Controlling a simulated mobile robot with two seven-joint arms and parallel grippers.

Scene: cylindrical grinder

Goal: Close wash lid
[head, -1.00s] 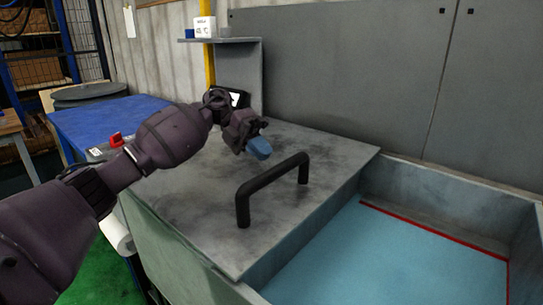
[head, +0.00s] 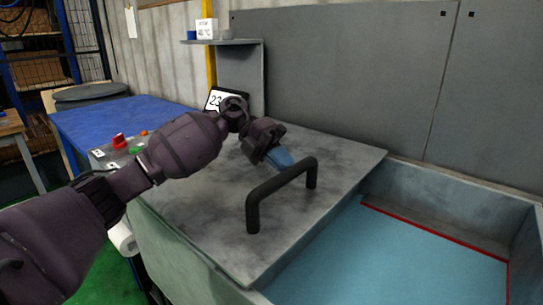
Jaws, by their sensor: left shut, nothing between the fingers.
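The wash lid (head: 333,152) is a flat grey panel lying over the left part of the wash basin (head: 460,205). A black bar handle (head: 283,187) stands up from the lid. The right part of the basin is uncovered and shows a light blue inside with a red line. My left gripper (head: 281,158) has blue fingertips, is shut with nothing in it, and is just behind the handle, over the lid. I cannot tell whether it touches the handle. My right gripper is not in view.
A grey wall panel (head: 350,80) rises behind the basin. A small display (head: 216,100) and a grey shelf (head: 240,41) stand at the back left. A control panel with a red knob (head: 118,140) and a blue table (head: 100,122) are on the left.

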